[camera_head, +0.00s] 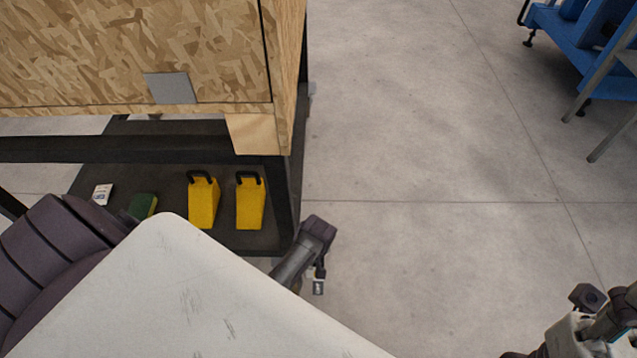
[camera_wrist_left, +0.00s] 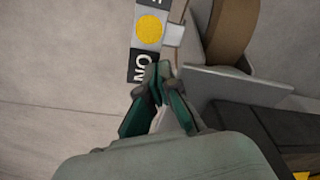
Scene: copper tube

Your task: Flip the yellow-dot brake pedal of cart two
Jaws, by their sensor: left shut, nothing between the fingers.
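In the left wrist view a yellow dot (camera_wrist_left: 151,30) sits on the pale label of the brake pedal (camera_wrist_left: 145,48), with dark lettered ends. The label of the pedal also shows small in the head view (camera_head: 318,287), just outside the cart's (camera_head: 285,200) near right corner; its dot is not clear there. My left gripper (camera_wrist_left: 157,82) is shut and empty, its tips close to the lettered near end of the label; I cannot tell whether they touch. My left wrist hangs above the pedal in the head view. Parts of my right arm show at the lower right; its fingers are not clear.
A brown wheel (camera_wrist_left: 229,30) and a grey plate (camera_wrist_left: 235,83) are right beside the pedal. Two yellow weights (camera_head: 203,205) stand on the cart's dark lower shelf. A blue cart (camera_head: 570,45) stands at the far right. The floor between is clear.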

